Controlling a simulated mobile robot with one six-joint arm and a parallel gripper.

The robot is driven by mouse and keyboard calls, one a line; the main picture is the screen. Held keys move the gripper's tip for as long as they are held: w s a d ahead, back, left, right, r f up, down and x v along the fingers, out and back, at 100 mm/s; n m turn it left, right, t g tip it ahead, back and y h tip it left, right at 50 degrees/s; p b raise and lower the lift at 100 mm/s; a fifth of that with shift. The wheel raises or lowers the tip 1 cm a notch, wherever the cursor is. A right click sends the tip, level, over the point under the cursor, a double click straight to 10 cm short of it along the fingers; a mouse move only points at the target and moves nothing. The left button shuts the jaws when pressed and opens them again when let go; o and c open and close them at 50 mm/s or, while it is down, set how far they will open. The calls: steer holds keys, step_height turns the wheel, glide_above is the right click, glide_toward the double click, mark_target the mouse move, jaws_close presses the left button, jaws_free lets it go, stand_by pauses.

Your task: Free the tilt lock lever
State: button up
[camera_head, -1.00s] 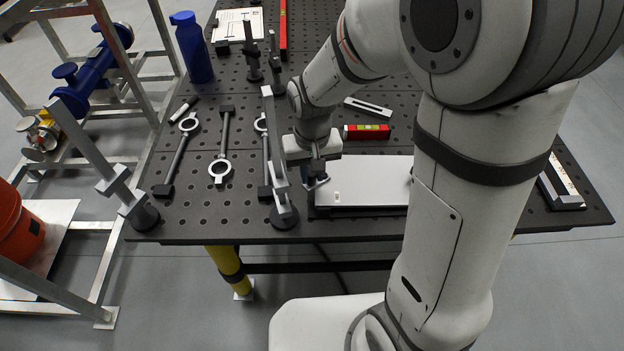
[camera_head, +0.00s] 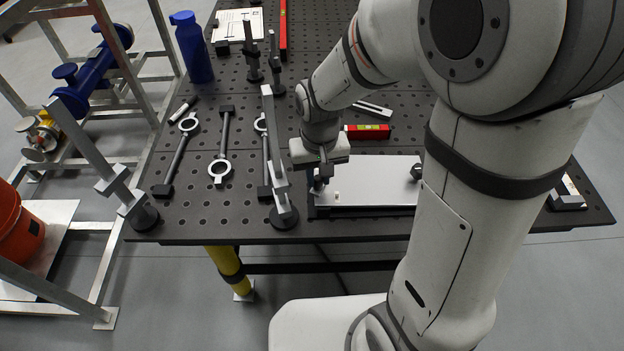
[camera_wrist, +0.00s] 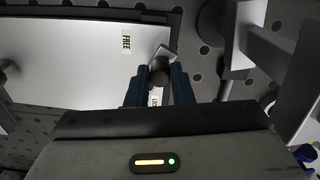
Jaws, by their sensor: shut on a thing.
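The tilt lock lever (camera_wrist: 165,52) shows in the wrist view as a short metal piece with a dark round knob, at the corner of a pale flat plate (camera_wrist: 70,62). My gripper (camera_wrist: 160,82) has its two blue-grey fingers closed on the knob. A "FREE" label (camera_wrist: 127,42) lies up and left of the lever. A second label (camera_wrist: 155,97), partly hidden, shows between the fingers. In the head view my gripper (camera_head: 321,183) is down at the left end of the plate (camera_head: 375,180); the fingers hide most of the lever there.
A clamp post (camera_head: 275,150) stands close left of my gripper. Several ring-ended rods (camera_head: 222,145) lie further left on the perforated table (camera_head: 240,220). A red level (camera_head: 367,132) lies behind the plate. A blue bottle (camera_head: 193,48) stands at the back left.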

steer(key=shift+d, duration=0.1)
steer(key=shift+d, duration=0.3)
steer(key=shift+s+d, duration=0.1)
steer(key=shift+d, duration=0.2)
steer(key=o, duration=0.8)
steer(key=shift+c, duration=0.2)
steer(key=shift+o, duration=0.5)
steer(key=shift+o, duration=0.7)
steer(key=shift+r, duration=0.1)
